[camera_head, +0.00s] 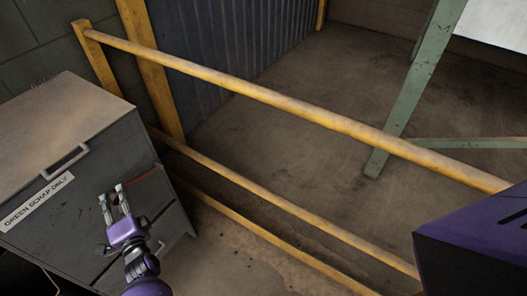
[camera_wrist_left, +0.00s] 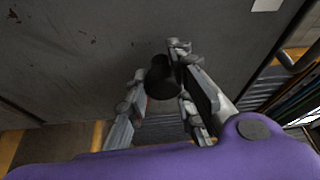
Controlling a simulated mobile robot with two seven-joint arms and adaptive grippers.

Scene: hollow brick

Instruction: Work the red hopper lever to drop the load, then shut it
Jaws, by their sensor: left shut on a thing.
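The hopper is a grey metal box (camera_head: 85,225) at the left of the head view, with a "GREEN SCRAP ONLY" label (camera_head: 37,202) on its sloping front. The red lever (camera_head: 142,182) shows as a thin red bar at the box's right part, beside my gripper. My left gripper (camera_head: 113,198) is at the front of the box. In the left wrist view, my left gripper (camera_wrist_left: 161,68) is shut on the lever's dark round knob (camera_wrist_left: 161,78). The fingers hide most of the lever. My right gripper is not in view.
Yellow rails (camera_head: 255,92) run across the head view to the right of the box. A green post (camera_head: 415,85) stands beyond them. A blue corrugated panel (camera_head: 225,45) is at the back. Bare concrete floor (camera_head: 290,140) shows behind the rails.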

